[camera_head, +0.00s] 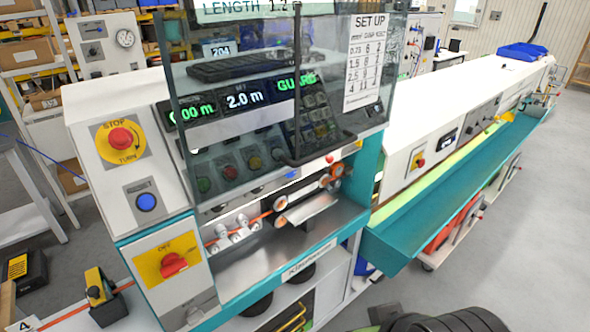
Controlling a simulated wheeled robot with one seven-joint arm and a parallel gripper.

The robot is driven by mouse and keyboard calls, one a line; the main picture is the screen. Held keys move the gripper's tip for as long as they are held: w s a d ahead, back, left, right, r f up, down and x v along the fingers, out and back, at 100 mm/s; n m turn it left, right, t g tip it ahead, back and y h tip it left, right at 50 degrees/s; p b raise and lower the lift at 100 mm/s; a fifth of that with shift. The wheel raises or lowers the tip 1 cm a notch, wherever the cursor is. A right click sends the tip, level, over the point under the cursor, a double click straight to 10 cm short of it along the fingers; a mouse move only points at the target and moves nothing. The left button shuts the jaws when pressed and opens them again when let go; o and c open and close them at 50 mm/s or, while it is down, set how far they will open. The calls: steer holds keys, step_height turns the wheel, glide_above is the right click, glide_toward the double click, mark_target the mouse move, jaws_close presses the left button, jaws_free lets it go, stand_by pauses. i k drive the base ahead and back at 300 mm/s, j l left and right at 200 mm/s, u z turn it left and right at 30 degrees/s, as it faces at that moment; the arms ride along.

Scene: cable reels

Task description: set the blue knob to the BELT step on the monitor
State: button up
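A round blue control (146,201) sits on a grey plate on the machine's left front panel, below the red STOP knob. Its label and any pointer are too small to read. The monitor (245,10) at the top is cut off by the picture's edge; it reads LENGTH and a number starting 1.2. I see no word BELT on it. My gripper is not in view.
The tinted clear guard (345,110) covers the keypad and a row of coloured controls. A red OFF switch (173,264) is below the blue control. A teal trough (455,185) extends right. Black ridged round things (445,322) lie at the bottom. Floor at right is clear.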

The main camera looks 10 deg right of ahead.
mark_target(289, 175)
steer(key=l+u, duration=0.15)
steer(key=u, duration=0.25)
steer(key=l+u, duration=0.15)
steer(key=u, duration=0.2)
steer(key=i+l+u, duration=0.1)
steer(key=u, duration=0.3)
steer(key=l+u, duration=0.2)
steer(key=u, duration=0.15)
